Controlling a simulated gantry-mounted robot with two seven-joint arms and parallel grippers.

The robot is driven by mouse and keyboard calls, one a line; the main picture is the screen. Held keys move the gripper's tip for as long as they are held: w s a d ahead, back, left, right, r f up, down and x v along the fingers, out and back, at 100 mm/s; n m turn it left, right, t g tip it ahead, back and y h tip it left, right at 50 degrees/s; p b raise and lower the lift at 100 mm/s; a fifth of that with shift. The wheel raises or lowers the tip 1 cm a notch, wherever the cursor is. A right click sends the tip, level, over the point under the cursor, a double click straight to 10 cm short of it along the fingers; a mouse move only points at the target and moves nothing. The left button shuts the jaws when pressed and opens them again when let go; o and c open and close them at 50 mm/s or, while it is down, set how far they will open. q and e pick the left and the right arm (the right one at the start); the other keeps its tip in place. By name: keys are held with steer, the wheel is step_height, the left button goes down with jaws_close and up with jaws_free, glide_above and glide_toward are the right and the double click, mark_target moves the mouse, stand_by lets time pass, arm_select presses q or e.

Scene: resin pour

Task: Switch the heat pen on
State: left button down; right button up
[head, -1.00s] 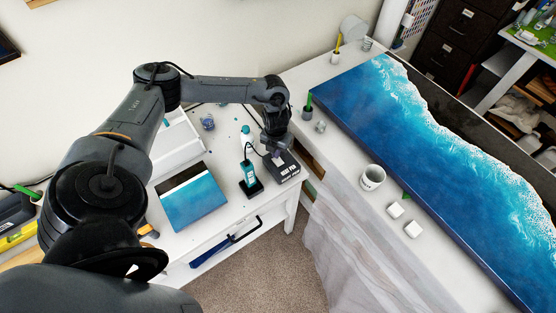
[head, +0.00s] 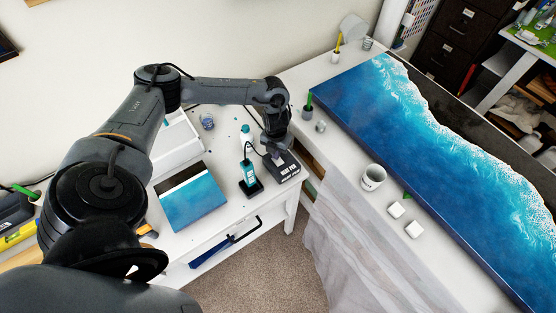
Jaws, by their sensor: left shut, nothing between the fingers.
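The heat pen (head: 248,172) is a teal and white pen standing upright in a black holder on the white side table. Beside it on the right sits its dark base unit (head: 286,172) with white lettering on the front. My left gripper (head: 275,157) points down at the top of this unit, at its back left part. It is shut and empty, and its fingertips appear to be at or just over the top face. I cannot tell whether they touch, and any switch there is hidden. My right gripper is not in view.
A blue and white resin panel (head: 194,198) lies on the side table (head: 232,205), left of the pen. A white tray (head: 178,142) is behind it. To the right, a long ocean-resin slab (head: 400,130) lies on a bench with a mug (head: 373,177) and two white blocks.

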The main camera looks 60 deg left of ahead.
arm_select(q)
steer(key=shift+f, duration=0.45)
steer(key=shift+r, duration=0.15)
step_height(320, 180, up, 7)
steer(key=p, duration=0.5)
steer(key=shift+p, duration=0.3)
stand_by(0.4)
